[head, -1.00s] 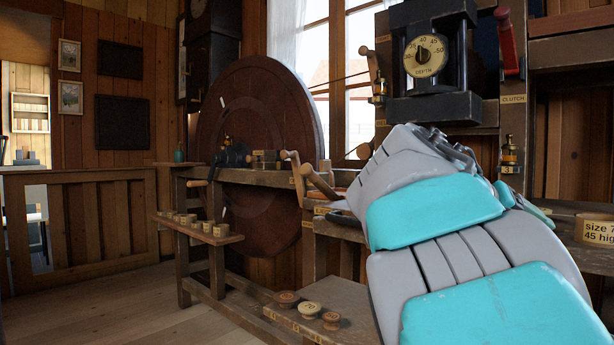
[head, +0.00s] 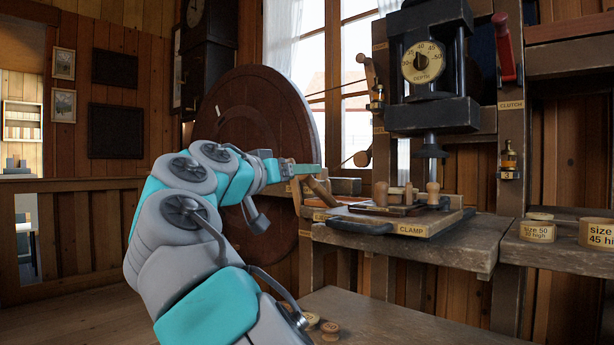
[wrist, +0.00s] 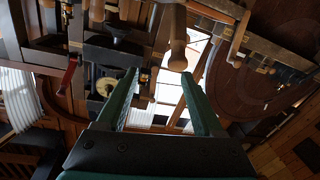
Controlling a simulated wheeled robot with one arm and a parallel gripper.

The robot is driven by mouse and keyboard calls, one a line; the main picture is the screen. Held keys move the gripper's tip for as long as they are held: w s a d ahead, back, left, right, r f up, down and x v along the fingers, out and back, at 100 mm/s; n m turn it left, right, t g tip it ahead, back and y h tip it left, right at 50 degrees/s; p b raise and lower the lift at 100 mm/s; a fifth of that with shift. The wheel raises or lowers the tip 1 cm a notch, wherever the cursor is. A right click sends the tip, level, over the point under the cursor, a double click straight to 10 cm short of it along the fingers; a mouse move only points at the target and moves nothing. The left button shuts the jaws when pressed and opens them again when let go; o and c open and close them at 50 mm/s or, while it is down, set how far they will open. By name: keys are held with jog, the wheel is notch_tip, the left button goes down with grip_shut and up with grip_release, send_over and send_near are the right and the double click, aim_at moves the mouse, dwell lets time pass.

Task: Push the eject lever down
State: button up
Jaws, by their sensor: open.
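A wooden-handled lever (head: 319,189) slants at the left end of the press bench, by a small label too small to read; I take it to be the eject lever. My gripper (head: 306,171) is right at this handle in the head view and partly covers its upper end. In the wrist view, a turned wooden handle (wrist: 177,42) hangs from the top edge, its rounded end close to the right fingertip. The two teal fingers of my gripper (wrist: 159,77) are apart with nothing between them. I cannot tell whether a finger touches the handle.
The press with its depth dial (head: 423,62) stands over the clamp board (head: 414,230), which holds wooden pegs. A large dark wheel (head: 232,110) is behind my arm. Labelled round boxes (head: 537,231) stand on the right shelf.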

aim_at(305, 182)
jog(key=shift+n+y, duration=0.3)
jog(key=shift+y, duration=0.1)
jog(key=w, duration=0.2)
jog(key=w+p, duration=0.1)
jog(key=w, duration=0.1)
jog(key=w+d, duration=0.1)
jog(key=w, duration=0.2)
jog(key=shift+f, duration=0.4)
grip_shut()
jog(key=shift+a, duration=0.1)
dwell(0.8)
